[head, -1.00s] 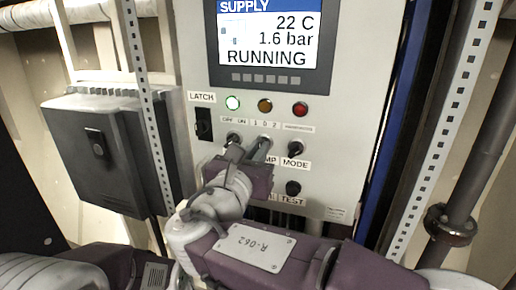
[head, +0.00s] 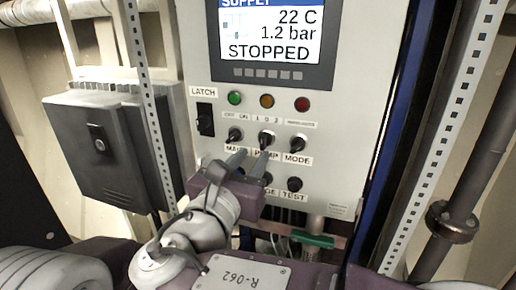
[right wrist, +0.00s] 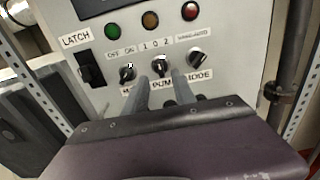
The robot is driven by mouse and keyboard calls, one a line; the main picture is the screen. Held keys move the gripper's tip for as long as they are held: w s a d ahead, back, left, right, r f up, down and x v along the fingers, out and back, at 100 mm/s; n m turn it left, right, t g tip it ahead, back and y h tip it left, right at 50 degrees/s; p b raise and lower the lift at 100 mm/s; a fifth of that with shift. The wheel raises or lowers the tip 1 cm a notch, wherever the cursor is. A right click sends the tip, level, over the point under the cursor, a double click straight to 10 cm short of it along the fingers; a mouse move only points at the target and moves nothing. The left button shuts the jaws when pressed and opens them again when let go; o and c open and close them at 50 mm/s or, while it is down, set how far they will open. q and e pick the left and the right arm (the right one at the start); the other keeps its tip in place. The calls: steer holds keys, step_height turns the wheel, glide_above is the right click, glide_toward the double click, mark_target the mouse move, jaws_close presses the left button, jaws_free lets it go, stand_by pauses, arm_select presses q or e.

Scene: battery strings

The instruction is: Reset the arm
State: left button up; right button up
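My right gripper (head: 251,157) is open and empty, its two fingers apart and pointing at the control panel (head: 205,160). In the head view the fingertips are just below the black PUMP knob (head: 267,141). In the right wrist view the fingers (right wrist: 161,80) reach up on either side below the PUMP knob (right wrist: 160,66), which shows free between them. The display (head: 273,43) reads STOPPED, 22 C and 1.2 bar. My left gripper is not in view.
The MAIN knob (head: 235,135) and MODE knob (head: 297,144) flank the PUMP knob; TEST (head: 294,184) is below. A LATCH switch (head: 205,119) is at left. A dark box (head: 105,145) and a perforated post (head: 150,110) stand left, a pipe (head: 475,150) right.

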steer(key=v, duration=0.3)
steer(key=shift+s, duration=0.1)
steer(key=d+f+m+g+b, duration=0.35)
steer(key=d+f, duration=0.25)
steer(key=f, duration=0.5)
steer(key=w+d+f+m+g+h+b, duration=0.15)
steer(key=d+f+m+g, duration=0.3)
steer(key=f, duration=0.75)
steer(key=d+f+m+g+b, duration=0.3)
steer(key=d+f, duration=0.3)
steer(key=f, duration=0.5)
steer(key=s+d+f+m+g+y+b, duration=0.2)
steer(key=s+d+f+m+y+b, duration=0.1)
steer(key=f+m, duration=0.7)
steer(key=s+d+f+m+g+y+b, duration=0.3)
steer(key=s+f+m, duration=0.3)
steer(key=f+m, duration=0.5)
steer(key=shift+s+m+b, duration=0.35)
steer(key=shift+m+b, duration=0.25)
steer(key=shift+m, duration=0.1)
